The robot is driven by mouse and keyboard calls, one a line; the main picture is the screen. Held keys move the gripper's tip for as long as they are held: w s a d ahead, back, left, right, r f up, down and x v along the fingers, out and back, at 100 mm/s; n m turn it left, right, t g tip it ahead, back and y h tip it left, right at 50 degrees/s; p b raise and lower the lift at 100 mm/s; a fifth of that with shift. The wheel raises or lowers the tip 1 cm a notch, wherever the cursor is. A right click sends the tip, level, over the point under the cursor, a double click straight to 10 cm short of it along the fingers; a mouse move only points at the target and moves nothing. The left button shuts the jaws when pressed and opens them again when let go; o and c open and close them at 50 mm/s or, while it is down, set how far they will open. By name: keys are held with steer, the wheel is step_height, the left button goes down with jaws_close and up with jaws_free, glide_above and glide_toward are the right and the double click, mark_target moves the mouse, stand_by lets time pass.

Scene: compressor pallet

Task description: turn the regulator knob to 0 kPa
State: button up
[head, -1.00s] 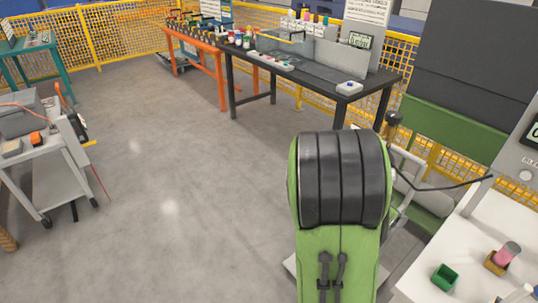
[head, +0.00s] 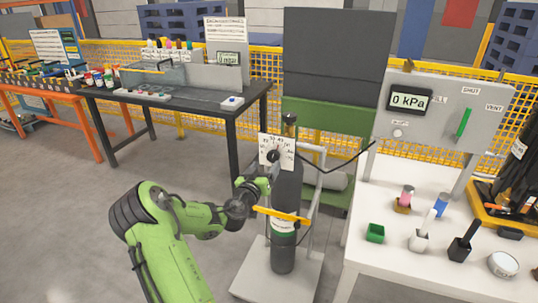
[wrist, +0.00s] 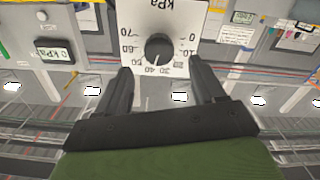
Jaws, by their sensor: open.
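The regulator knob (head: 273,156) is a round black knob on a white dial plate (head: 289,152) at the top of the dark cylinder (head: 284,225). In the wrist view the knob (wrist: 159,48) faces me, and the kPa scale (wrist: 160,12) appears upside down. A pale mark on the knob seems to point between 30 and 40. My gripper (wrist: 160,72) is open, with its fingers spread left and right, short of the knob and apparently not touching it. In the head view my gripper (head: 265,186) is beside the plate, its fingertips hard to make out.
A grey panel (head: 470,90) carries a display (head: 409,100) reading 0 kPa and a green handle (head: 464,122). A white table (head: 370,255) with small items stands right of the cylinder. A yellow-orange strap (head: 283,215) crosses the cylinder. Floor at left is clear.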

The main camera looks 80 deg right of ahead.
mark_target(272, 157)
steer(key=d, duration=0.6)
steer(key=shift+s+d+p, duration=0.15)
steer(key=shift+s+p, duration=0.2)
steer(key=c, duration=1.1)
